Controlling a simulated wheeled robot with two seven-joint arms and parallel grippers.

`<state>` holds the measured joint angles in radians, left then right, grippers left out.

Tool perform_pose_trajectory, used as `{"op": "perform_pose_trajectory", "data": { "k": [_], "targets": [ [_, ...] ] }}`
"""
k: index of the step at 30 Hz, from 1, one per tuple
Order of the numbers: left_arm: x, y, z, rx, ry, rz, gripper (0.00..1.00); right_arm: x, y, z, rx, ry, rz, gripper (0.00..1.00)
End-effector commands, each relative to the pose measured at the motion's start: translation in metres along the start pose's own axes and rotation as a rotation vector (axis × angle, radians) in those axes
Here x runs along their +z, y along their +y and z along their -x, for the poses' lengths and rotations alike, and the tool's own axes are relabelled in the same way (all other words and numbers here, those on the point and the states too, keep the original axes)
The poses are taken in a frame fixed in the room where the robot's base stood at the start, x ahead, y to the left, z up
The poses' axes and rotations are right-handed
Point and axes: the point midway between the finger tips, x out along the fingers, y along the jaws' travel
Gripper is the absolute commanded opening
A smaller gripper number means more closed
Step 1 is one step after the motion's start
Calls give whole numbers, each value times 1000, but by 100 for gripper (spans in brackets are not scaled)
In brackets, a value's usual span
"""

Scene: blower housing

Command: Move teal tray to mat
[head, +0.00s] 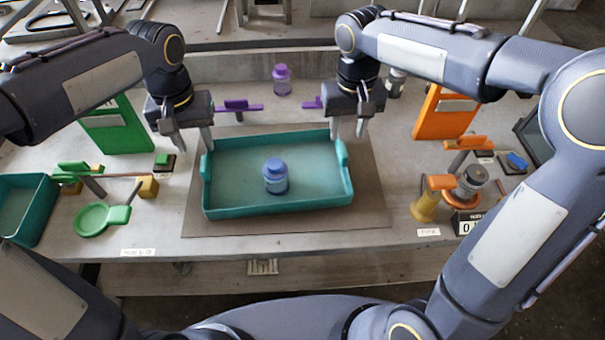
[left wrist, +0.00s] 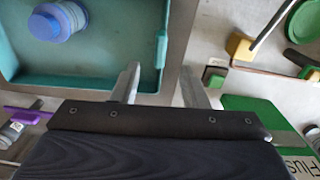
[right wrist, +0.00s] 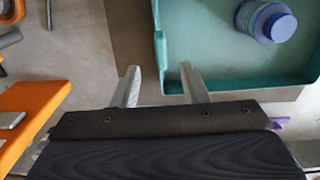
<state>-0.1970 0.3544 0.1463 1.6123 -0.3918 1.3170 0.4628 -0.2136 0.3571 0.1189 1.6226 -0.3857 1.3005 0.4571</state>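The teal tray (head: 230,211) lies on the brown mat (head: 372,207) in the middle of the bench, with a blue-lidded jar (head: 276,177) standing in it. My left gripper (head: 193,140) is open above the tray's far left corner. In the left wrist view its fingers (left wrist: 158,88) are apart near the tray's end wall (left wrist: 152,70), with nothing between them. My right gripper (head: 347,128) is open at the tray's far right corner. In the right wrist view its fingers (right wrist: 160,88) are apart, near the tray's end wall (right wrist: 160,50). I cannot tell whether either gripper touches the tray.
A second teal bin (head: 30,205) and a green round pan (head: 102,218) are at the left. A green panel (head: 118,128) and an orange panel (head: 443,115) stand on either side. A yellow-and-orange fixture (head: 428,200) is right of the mat. A purple jar (head: 281,80) stands behind.

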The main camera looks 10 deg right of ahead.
Motion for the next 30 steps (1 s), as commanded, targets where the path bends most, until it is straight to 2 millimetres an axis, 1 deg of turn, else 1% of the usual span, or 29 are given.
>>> {"op": "perform_pose_trajectory", "data": {
  "k": [11, 14, 24, 27, 30],
  "targets": [
    [-1, 1, -3, -3, -3, 0, 40, -1, -1, -3, 3, -3, 0, 40],
    [-1, 0, -12, -5, -5, 0, 40, -1, -1, -12, 3, -4, 0, 40],
    [0, 0, -63, -4, -6, 0, 40, -1, -1, -62, 3, -4, 0, 40],
    [-1, 0, -72, -3, -4, 1, 40, -1, 0, -72, 3, -3, 1, 40],
    [-1, 0, -77, -2, -3, 1, 40, -1, 0, -77, 3, -3, 0, 40]
  ]
}}
